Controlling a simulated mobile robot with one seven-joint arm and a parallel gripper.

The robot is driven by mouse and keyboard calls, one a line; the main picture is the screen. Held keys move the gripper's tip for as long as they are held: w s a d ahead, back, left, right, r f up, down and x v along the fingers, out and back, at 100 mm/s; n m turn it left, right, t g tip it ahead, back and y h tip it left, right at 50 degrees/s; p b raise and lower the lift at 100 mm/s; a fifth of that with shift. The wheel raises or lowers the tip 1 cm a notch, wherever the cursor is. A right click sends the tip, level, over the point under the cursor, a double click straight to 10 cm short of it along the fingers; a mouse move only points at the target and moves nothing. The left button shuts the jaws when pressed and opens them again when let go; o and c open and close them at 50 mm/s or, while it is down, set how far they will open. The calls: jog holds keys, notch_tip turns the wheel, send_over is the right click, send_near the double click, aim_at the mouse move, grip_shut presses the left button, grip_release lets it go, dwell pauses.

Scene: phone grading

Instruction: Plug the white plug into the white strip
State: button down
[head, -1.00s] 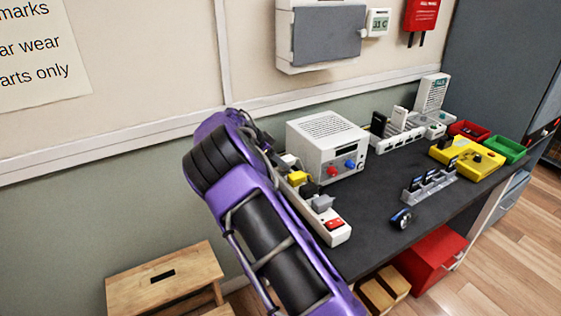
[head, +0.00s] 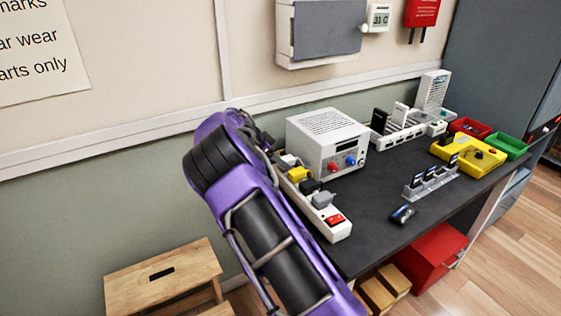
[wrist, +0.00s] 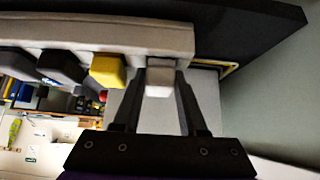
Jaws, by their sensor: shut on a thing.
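The white strip (head: 339,233) lies along the left edge of the dark bench, with a red switch at its near end. It also crosses the top of the wrist view (wrist: 60,35). My gripper (wrist: 160,72) is shut on the white plug (wrist: 160,78), which sits between the fingertips at the strip's face, beside the yellow plug (wrist: 107,71). The white plug seems to meet the strip; its pins are hidden, so I cannot tell how deep it sits. In the head view, my arm largely hides the gripper at the strip's far end.
A dark plug (head: 309,186) and a grey plug (head: 323,200) stand in the strip nearer the switch. A white power supply box (head: 325,140) stands close to the strip's right. A small dark-blue object (head: 403,214) lies on the open bench.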

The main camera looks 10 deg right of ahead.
jog(key=shift+s+f+b, duration=0.15)
jog(key=shift+f+b, duration=0.25)
jog(key=shift+f, duration=0.2)
